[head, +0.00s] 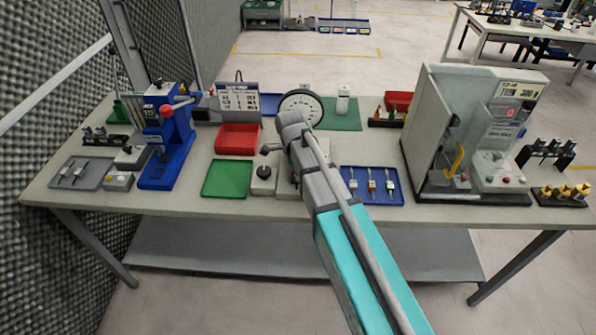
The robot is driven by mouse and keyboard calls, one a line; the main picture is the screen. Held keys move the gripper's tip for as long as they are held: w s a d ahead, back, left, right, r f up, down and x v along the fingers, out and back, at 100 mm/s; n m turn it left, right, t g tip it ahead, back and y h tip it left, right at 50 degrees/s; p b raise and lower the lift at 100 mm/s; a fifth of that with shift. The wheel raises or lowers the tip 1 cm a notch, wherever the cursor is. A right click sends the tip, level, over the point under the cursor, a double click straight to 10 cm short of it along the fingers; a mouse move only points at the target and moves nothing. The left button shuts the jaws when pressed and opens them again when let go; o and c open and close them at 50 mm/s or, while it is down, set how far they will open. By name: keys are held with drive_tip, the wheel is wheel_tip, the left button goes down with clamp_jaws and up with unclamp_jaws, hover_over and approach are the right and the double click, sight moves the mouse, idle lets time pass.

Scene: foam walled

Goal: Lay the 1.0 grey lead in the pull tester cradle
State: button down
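A blue tray (372,197) at right of centre on the bench holds three leads side by side. A round dial gauge (301,107) stands behind the end of my arm and may belong to the pull tester. My arm covers the area in front of it, and I cannot make out a cradle. My gripper is mostly hidden behind my own arm near the bench middle; its fingers and anything in them cannot be made out.
A large grey machine (437,125) stands at the right, and a blue press (166,150) at the left. A green tray (228,178), a red bin (237,139) and a grey tray (81,173) with leads lie on the bench. A foam wall (45,210) borders the left.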

drive_tip(key=shift+c, duration=0.9)
unclamp_jaws()
